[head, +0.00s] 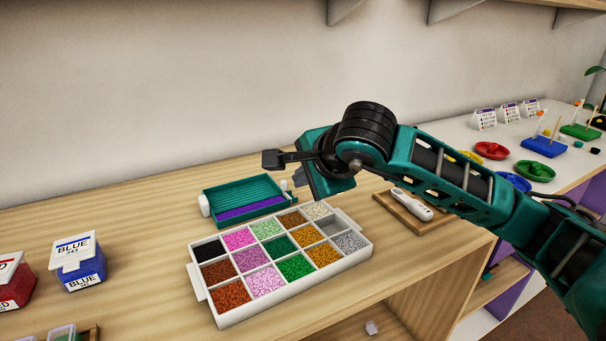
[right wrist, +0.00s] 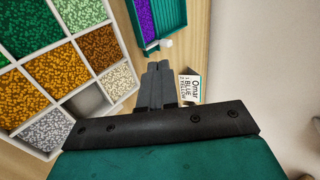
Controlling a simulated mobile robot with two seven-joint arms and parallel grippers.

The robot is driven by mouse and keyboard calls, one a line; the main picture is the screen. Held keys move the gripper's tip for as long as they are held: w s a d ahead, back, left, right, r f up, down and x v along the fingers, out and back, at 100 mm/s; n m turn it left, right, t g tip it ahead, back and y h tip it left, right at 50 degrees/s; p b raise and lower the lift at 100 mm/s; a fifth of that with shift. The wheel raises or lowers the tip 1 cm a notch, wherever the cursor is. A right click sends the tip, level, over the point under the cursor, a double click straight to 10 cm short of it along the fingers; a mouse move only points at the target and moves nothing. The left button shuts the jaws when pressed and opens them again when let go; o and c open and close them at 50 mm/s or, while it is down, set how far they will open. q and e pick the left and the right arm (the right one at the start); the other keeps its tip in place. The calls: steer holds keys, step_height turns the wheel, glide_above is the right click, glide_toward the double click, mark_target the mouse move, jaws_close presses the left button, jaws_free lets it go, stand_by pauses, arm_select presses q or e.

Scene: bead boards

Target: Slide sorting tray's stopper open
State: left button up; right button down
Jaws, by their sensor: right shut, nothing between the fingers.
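The sorting tray is a green ribbed tray (head: 262,186) with a strip of purple beads along its front, lying behind the white bead box. Its end also shows at the top of the right wrist view (right wrist: 172,14). A small white piece (head: 284,185), which looks like the stopper, sits at its right end; it also shows in the right wrist view (right wrist: 166,43). Another white piece (head: 204,205) is at its left end. My right gripper (right wrist: 158,68) is shut and empty, with its fingertips close to the right-end piece; contact cannot be told. My left gripper is not in view.
A white compartment box of coloured beads (head: 220,316) stands in front. A card with writing (right wrist: 190,88) stands beside my right fingers. A blue box (head: 80,265) and a red box (head: 14,282) are at left. A white tool (head: 412,205) lies on a board at right.

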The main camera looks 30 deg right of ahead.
mark_target(286, 192)
steer(key=x, duration=0.6)
steer(key=shift+w+f, duration=0.15)
steer(key=shift+w, duration=0.05)
steer(key=shift+w, duration=0.1)
steer(key=shift+w+b, duration=0.65)
steer(key=shift+w, duration=0.75)
